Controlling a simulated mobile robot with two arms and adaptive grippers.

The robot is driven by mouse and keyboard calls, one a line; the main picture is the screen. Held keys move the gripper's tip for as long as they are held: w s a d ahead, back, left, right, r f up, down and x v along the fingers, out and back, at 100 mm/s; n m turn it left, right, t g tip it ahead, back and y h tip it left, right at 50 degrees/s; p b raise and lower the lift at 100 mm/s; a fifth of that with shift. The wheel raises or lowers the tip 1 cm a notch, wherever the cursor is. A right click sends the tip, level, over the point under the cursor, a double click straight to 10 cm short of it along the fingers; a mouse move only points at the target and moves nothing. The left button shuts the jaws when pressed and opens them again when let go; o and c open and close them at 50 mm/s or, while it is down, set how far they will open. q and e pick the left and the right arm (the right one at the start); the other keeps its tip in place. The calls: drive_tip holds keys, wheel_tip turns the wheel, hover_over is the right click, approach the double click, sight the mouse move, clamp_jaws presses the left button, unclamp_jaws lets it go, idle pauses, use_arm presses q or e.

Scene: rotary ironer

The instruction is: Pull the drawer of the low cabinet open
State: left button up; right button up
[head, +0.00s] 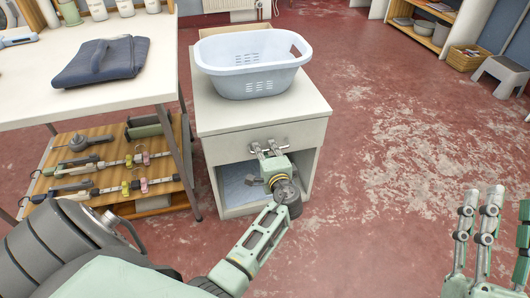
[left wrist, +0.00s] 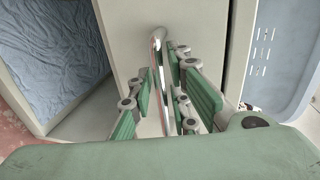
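The low cabinet (head: 213,119) stands in the middle of the head view. Its pale drawer front (head: 231,147) looks about flush under the top, and a thin dark gap shows along one edge in the left wrist view. My left gripper (head: 270,151) is at the drawer's metal handle. In the left wrist view the handle (left wrist: 157,52) runs between the finger pads, which are closed in on it from both sides. The exact contact is partly hidden. My right gripper (head: 497,212) is open and empty at the right edge, over the floor.
A pale blue laundry basket (head: 250,80) stands on the cabinet. An open compartment (head: 236,187) with crumpled bluish lining is below the drawer. A table (head: 130,98) with a folded dark cloth (head: 100,62) is close at left, above a tool shelf.

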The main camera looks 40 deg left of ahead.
use_arm(q)
drive_tip(key=shift+w+a, duration=0.1)
drive_tip(key=shift+c, duration=0.5)
clamp_jaws()
